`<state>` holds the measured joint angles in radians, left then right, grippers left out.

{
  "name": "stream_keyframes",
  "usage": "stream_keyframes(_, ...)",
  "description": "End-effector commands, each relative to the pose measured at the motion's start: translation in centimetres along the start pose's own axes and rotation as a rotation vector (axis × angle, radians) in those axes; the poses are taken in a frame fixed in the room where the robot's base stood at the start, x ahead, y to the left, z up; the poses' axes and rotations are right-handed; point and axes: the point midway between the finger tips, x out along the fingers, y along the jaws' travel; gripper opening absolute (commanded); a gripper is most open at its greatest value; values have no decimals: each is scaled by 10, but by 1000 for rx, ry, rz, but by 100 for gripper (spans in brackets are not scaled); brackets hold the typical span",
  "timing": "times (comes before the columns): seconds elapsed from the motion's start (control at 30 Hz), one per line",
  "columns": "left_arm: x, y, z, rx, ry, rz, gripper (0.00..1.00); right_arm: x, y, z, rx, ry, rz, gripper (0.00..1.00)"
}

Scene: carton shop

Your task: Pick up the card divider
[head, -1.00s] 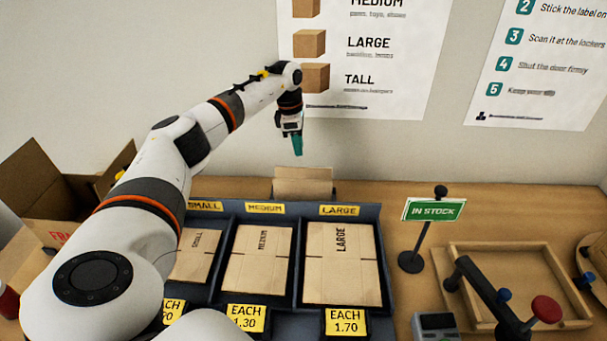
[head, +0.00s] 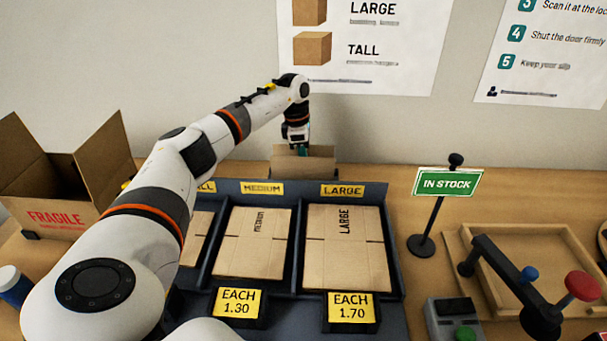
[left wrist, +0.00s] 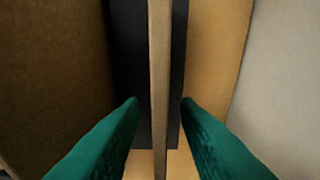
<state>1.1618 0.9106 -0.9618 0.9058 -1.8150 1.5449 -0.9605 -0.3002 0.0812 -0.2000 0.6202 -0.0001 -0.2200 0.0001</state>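The card divider is a thin brown cardboard sheet, seen edge-on as an upright strip (left wrist: 160,70) in the left wrist view. My left gripper (left wrist: 160,103) is open, with one green finger on each side of the strip and a small gap visible on both sides. In the head view, my left gripper (head: 303,150) points down at the cardboard piece (head: 303,166) behind the dark display tray. The fingertips are partly hidden there. My right gripper is not in view.
The dark tray (head: 297,250) holds flat cartons, with price tags in front. An open FRAGILE box (head: 55,190) stands at the left. An IN STOCK sign (head: 447,183) and a wooden tray (head: 548,229) stand at the right. The wall rises close behind.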

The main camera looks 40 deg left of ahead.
Motion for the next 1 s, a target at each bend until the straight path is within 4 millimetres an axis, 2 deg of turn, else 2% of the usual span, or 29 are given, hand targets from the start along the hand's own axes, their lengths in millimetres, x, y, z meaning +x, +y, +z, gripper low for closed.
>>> stream_keyframes(0.03, 8, 0, 0, 0, 1, -1, 29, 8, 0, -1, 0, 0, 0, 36)
stream_keyframes(0.27, 6, 0, 0, 0, 1, -1, 29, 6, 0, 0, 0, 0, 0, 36)
stream_keyframes(0.47, 6, 0, 0, 0, 1, -1, 0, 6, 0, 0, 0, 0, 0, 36)
stream_keyframes(0.83, 4, 0, 0, 0, 1, -1, 0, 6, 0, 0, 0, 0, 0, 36)
stream_keyframes(1.0, -17, -1, -4, 0, 3, -4, 0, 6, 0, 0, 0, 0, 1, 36)
